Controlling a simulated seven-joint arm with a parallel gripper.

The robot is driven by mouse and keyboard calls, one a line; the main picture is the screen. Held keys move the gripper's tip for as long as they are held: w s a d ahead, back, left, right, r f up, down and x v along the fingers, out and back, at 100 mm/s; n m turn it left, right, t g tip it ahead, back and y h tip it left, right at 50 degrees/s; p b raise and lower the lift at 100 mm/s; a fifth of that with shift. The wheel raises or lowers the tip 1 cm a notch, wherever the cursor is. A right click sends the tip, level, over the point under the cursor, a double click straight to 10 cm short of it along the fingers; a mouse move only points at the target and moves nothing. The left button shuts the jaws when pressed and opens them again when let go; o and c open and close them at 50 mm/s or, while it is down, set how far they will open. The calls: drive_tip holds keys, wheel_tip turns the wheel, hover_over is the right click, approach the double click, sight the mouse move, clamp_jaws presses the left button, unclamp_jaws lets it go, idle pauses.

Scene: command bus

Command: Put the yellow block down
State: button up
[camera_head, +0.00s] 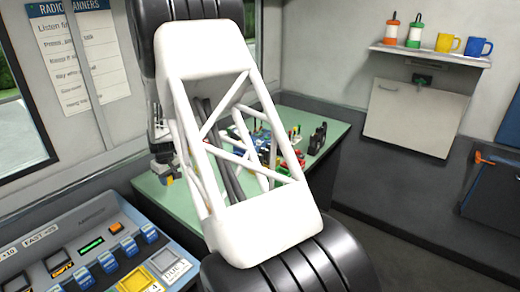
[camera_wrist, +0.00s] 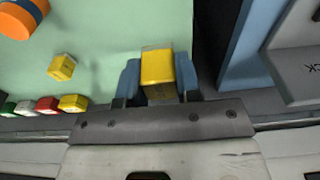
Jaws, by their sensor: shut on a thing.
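A yellow block (camera_wrist: 158,72) sits between the two blue fingers of my gripper (camera_wrist: 158,66) in the wrist view. The gripper is shut on it, one finger on each side. The green tabletop (camera_wrist: 120,25) lies beyond and around the block. I cannot tell whether the block touches the table or hangs above it. In the head view my own arm link covers the middle of the scene. The dark end of my arm shows over the left part of the green table, and the held block cannot be made out for certain there.
A smaller yellow block (camera_wrist: 62,67) lies left of the held one. A row of green, white, red and yellow blocks (camera_wrist: 45,105) lies further left. An orange cylinder (camera_wrist: 18,18) is at the top left. A blue-edged console (camera_wrist: 245,40) stands close on the right.

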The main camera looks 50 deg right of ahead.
drive_tip(key=s+d+f, duration=0.1)
drive_tip(key=s+d, duration=0.1)
drive_tip(key=d, duration=0.1)
drive_tip(key=s+d+f, duration=0.1)
drive_tip(key=shift+s+d+f, duration=0.2)
drive_tip(key=shift+s+f, duration=0.15)
drive_tip(key=shift+w, duration=0.1)
drive_tip(key=w+d, duration=0.2)
drive_tip(key=w, duration=0.2)
drive_tip(key=w+d+f, duration=0.1)
drive_tip(key=w+d, duration=0.1)
drive_tip(key=w, duration=0.3)
drive_tip(key=w+d, duration=0.2)
drive_tip(key=w, duration=0.3)
drive_tip(key=shift+w+d+f, duration=0.2)
drive_tip(key=shift+d+f, duration=0.05)
drive_tip(key=shift+d, duration=0.15)
drive_tip(key=shift+f, duration=1.75)
drive_tip(key=shift+f, duration=0.1)
drive_tip(key=o, duration=0.9)
